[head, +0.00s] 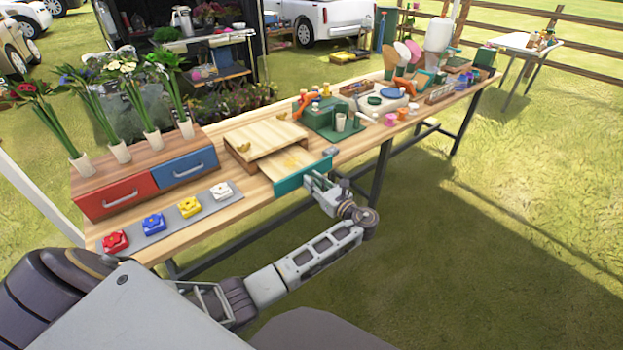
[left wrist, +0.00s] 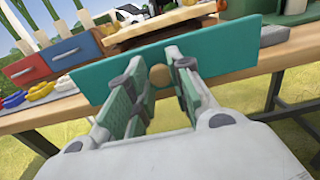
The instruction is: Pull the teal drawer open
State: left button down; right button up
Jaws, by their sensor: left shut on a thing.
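The teal drawer (head: 289,185) belongs to a light wooden box (head: 262,136) on the table. It stands partly open, with its pale wooden inside showing behind the teal front. My left gripper (head: 316,182) is at the front of the drawer, its arm coming from the lower left. In the left wrist view the teal front (left wrist: 225,45) spans the picture. There my left gripper's fingers (left wrist: 158,82) are on either side of a round, wood-coloured knob (left wrist: 160,76) and shut on it. My right gripper does not show.
To the left stand a red drawer (head: 115,196) and a blue drawer (head: 184,168) under flower vases. A grey strip (head: 175,217) with coloured blocks lies in front of them. A green tray (head: 334,125) with jars stands right of the box. Open grass lies before the table.

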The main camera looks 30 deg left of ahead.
pick_arm(q)
jog(key=shift+s+d, duration=0.15)
jog(key=shift+d, duration=0.15)
jog(key=c, duration=1.3)
grip_release()
jog(key=v, duration=1.2)
jog(key=shift+d+f, duration=0.1)
